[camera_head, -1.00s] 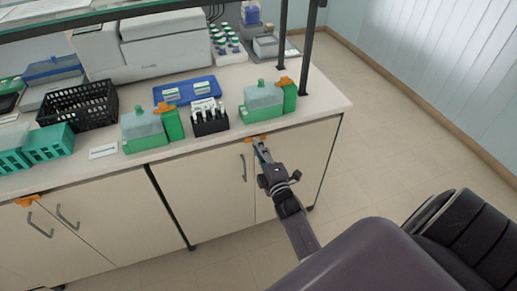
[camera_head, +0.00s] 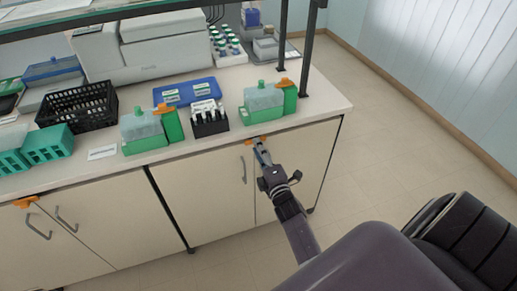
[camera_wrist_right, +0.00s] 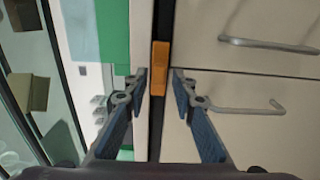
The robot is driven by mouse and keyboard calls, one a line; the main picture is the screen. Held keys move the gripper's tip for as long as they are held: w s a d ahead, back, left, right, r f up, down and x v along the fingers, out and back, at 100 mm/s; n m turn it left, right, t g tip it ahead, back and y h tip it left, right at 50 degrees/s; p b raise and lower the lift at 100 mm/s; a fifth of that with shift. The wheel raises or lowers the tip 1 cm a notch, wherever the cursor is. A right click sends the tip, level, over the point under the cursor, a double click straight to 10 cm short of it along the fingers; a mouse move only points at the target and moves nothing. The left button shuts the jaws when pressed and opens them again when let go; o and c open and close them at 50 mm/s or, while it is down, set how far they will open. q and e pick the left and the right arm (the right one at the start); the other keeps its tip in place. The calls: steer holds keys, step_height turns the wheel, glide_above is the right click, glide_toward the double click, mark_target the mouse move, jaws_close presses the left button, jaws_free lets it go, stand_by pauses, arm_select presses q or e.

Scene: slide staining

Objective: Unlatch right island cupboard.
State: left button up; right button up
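The right island cupboard has two cream doors, one at left (camera_head: 205,195) and one at right (camera_head: 312,160). An orange latch (camera_head: 255,140) lies across their top edge, just under the countertop. It also shows in the right wrist view (camera_wrist_right: 160,68) as an orange block over the dark gap. My right gripper (camera_head: 262,152) is just in front of the latch. In the right wrist view my right gripper (camera_wrist_right: 159,82) is open, with one finger on each side of the latch; contact is not clear. My left gripper is out of view.
The left cupboard has its own orange latch (camera_head: 25,201). A door handle (camera_head: 244,168) is left of my right gripper. Green staining containers (camera_head: 264,103), a black vial rack (camera_head: 210,122) and a black basket (camera_head: 78,105) stand on the countertop (camera_head: 325,104). Floor at right is clear.

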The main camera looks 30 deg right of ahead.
steer(key=shift+s, duration=0.1)
steer(key=v, duration=1.1)
steer(key=shift+s+a, duration=0.2)
steer(key=shift+s, duration=0.2)
steer(key=s+a+f+m+g+y, duration=0.1)
steer(key=s+a+f+m+g, duration=0.15)
steer(key=f, duration=0.65)
steer(key=s+a+f+m+g+y, duration=0.15)
steer(key=s+a+f, duration=0.25)
steer(key=f, duration=0.6)
steer(key=s+a+f+m+g+y, duration=0.1)
steer(key=s+a+f+m+g, duration=0.25)
steer(key=f, duration=0.55)
steer(key=s+f+m+g, duration=0.1)
steer(key=s+f+g, duration=0.2)
steer(key=s, duration=0.7)
steer(key=s+f+m+g, duration=0.2)
steer(key=s+f+g, duration=0.1)
steer(key=s+f, duration=0.5)
steer(key=s+f+m+g, duration=0.2)
steer(key=s+f, duration=0.4)
steer(key=s, duration=0.6)
steer(key=shift+a+f+g, duration=0.25)
steer(key=shift+a+g, duration=0.1)
steer(key=shift+g, duration=0.2)
steer(key=shift+m+y, duration=0.25)
